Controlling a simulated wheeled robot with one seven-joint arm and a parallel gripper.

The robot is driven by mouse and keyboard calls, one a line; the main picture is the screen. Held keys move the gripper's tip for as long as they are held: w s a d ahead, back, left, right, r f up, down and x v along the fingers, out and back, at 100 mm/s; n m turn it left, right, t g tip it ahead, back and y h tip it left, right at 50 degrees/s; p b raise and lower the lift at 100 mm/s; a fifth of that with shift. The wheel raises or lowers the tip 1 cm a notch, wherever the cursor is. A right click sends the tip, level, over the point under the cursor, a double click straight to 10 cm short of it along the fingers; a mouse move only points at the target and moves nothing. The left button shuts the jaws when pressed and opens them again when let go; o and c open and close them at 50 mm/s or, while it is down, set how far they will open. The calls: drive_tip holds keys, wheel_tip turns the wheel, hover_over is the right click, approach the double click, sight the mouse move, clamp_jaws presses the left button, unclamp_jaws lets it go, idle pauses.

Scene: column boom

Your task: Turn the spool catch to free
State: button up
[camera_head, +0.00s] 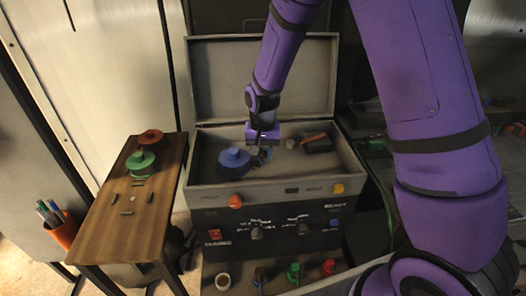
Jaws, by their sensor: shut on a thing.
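A blue spool (234,160) with a round top sits in the left part of the open grey case (212,197). My gripper (263,150) reaches down from above into the case, just right of the spool. It is shut on a small part there, which looks like the spool catch; the jaws largely hide it. I cannot tell which way the catch is turned.
A wooden side table (118,222) at left carries a green spool (141,161) and a red one (151,137). A dark block (317,145) lies in the case at right. The raised lid (218,80) stands behind.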

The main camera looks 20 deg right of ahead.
drive_tip(key=o, duration=0.9)
wheel_tip(320, 180, up, 11)
drive_tip(key=shift+f, duration=0.1)
